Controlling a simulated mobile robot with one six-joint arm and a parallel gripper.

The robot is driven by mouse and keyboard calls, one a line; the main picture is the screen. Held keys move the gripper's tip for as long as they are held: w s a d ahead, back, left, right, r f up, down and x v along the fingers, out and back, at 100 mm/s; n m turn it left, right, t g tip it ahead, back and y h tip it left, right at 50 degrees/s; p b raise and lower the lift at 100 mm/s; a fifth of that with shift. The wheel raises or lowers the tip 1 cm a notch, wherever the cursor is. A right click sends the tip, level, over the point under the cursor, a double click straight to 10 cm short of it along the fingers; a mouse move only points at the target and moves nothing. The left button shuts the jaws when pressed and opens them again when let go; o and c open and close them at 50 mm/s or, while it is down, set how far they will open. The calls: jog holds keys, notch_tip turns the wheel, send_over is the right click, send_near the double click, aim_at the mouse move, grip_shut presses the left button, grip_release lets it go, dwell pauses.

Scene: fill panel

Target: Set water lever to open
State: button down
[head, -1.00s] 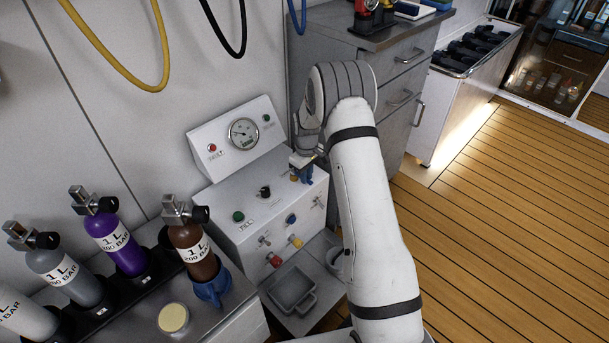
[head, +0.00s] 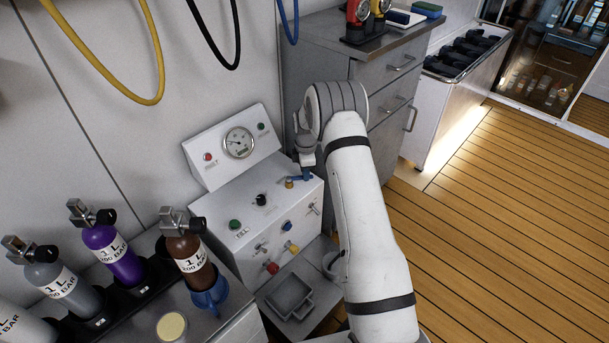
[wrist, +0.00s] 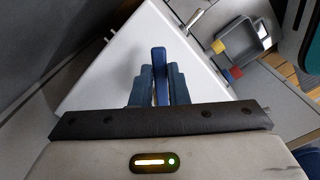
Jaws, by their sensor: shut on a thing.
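The water lever is a blue handle (head: 299,178) on a brass valve stem (head: 289,184), at the right end of the white fill panel's top (head: 238,195). The handle points right from the stem in the head view. My gripper (head: 308,176) is over the handle's right end, pointing down. In the wrist view the blue lever (wrist: 160,75) stands upright between the two blue fingers of my gripper (wrist: 160,88), which are shut on it. The fingers hide part of the lever, and the stem is hidden there.
A gauge (head: 239,143) sits on the sloped back panel. Smaller valves, including a red knob (head: 271,267), are on the panel's front. Gas cylinders (head: 112,250) stand at left. A grey cabinet (head: 385,80) is close behind my arm. The wooden floor at right is clear.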

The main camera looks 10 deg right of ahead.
jog(key=w+n, duration=0.1)
jog(key=n, duration=0.2)
jog(key=shift+w+a+n, duration=0.35)
jog(key=shift+w+n, duration=0.05)
jog(key=shift+w+a+f+n, duration=0.15)
jog(key=shift+w+n, duration=0.35)
jog(key=shift+n, duration=0.6)
jog(key=shift+w+a+n, duration=0.3)
jog(key=shift+n, duration=0.6)
jog(key=c, duration=1.8)
grip_release()
jog(key=o, duration=0.4)
jog(key=shift+w+d, duration=0.1)
jog(key=shift+d, duration=0.05)
notch_tip(320, 180, up, 8)
jog(key=p, duration=0.1)
jog(key=shift+p, duration=0.4)
